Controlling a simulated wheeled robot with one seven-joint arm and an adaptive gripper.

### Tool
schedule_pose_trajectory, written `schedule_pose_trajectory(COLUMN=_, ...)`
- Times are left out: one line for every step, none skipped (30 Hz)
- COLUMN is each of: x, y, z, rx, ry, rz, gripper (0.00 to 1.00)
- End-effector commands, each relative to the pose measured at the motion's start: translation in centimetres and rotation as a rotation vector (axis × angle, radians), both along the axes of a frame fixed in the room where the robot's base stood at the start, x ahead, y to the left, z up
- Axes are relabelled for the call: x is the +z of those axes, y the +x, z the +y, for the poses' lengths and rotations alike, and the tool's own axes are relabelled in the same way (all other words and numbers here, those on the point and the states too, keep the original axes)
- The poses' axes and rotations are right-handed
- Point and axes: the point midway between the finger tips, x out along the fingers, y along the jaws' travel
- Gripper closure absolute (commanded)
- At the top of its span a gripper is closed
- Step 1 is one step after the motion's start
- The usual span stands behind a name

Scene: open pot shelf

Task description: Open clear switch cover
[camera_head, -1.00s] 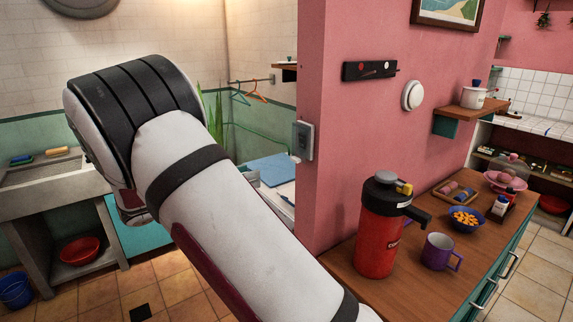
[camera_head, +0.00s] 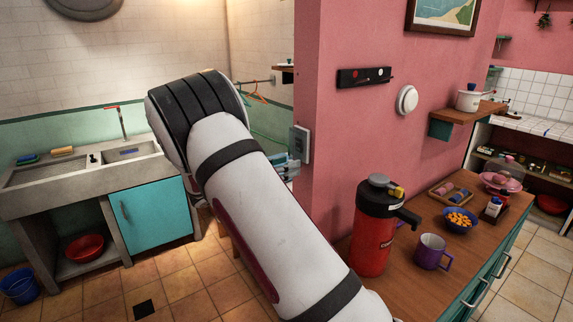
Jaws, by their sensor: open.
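A small pale switch box (camera_head: 300,143) is fixed to the narrow left face of the pink wall's end. It is seen nearly edge-on, so I cannot make out its clear cover or tell whether the cover is lifted. My white arm with black bands crosses the middle of the view, and its thick black-ribbed joint is to the left of the switch box.
The pink wall (camera_head: 345,140) carries a black hook plate (camera_head: 364,77) and a round white dial (camera_head: 407,100). Below, a wooden counter (camera_head: 395,285) holds a red pump flask (camera_head: 374,235) and a purple mug (camera_head: 431,252). A sink (camera_head: 125,160) stands left; tiled floor is open between.

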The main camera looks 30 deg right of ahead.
Motion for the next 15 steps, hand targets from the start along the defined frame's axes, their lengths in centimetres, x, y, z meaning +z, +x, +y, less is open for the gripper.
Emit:
schedule_pose_trajectory(x=0.0, y=-0.02, z=-0.2, rx=-0.001, ry=0.0, rz=0.0, gripper=0.53)
schedule_pose_trajectory(x=-0.01, y=-0.01, z=-0.26, rx=0.0, ry=0.0, rz=0.0, gripper=0.53)
schedule_pose_trajectory(x=-0.02, y=0.0, z=-0.31, rx=0.0, ry=0.0, rz=0.0, gripper=0.53)
schedule_pose_trajectory(x=-0.03, y=0.01, z=-0.32, rx=0.0, ry=0.0, rz=0.0, gripper=0.53)
schedule_pose_trajectory(x=-0.03, y=0.02, z=-0.32, rx=0.0, ry=0.0, rz=0.0, gripper=0.53)
schedule_pose_trajectory(x=-0.04, y=0.03, z=-0.31, rx=0.0, ry=0.0, rz=0.0, gripper=0.53)
schedule_pose_trajectory(x=-0.04, y=0.03, z=-0.31, rx=0.0, ry=0.0, rz=0.0, gripper=0.53)
schedule_pose_trajectory(x=-0.04, y=0.03, z=-0.3, rx=0.0, ry=0.0, rz=0.0, gripper=0.53)
schedule_pose_trajectory(x=-0.03, y=0.03, z=-0.3, rx=0.0, ry=0.0, rz=0.0, gripper=0.53)
schedule_pose_trajectory(x=-0.03, y=0.03, z=-0.29, rx=0.0, ry=0.0, rz=0.0, gripper=0.58)
schedule_pose_trajectory(x=-0.04, y=0.03, z=-0.29, rx=0.0, ry=0.0, rz=0.0, gripper=0.65)
schedule_pose_trajectory(x=-0.03, y=0.03, z=-0.28, rx=0.0, ry=0.0, rz=0.0, gripper=0.74)
schedule_pose_trajectory(x=-0.03, y=0.03, z=-0.28, rx=0.0, ry=0.0, rz=0.0, gripper=0.81)
schedule_pose_trajectory(x=-0.03, y=0.03, z=-0.28, rx=0.0, ry=0.0, rz=0.0, gripper=0.87)
schedule_pose_trajectory(x=-0.03, y=0.03, z=-0.28, rx=0.0, ry=0.0, rz=0.0, gripper=0.96)
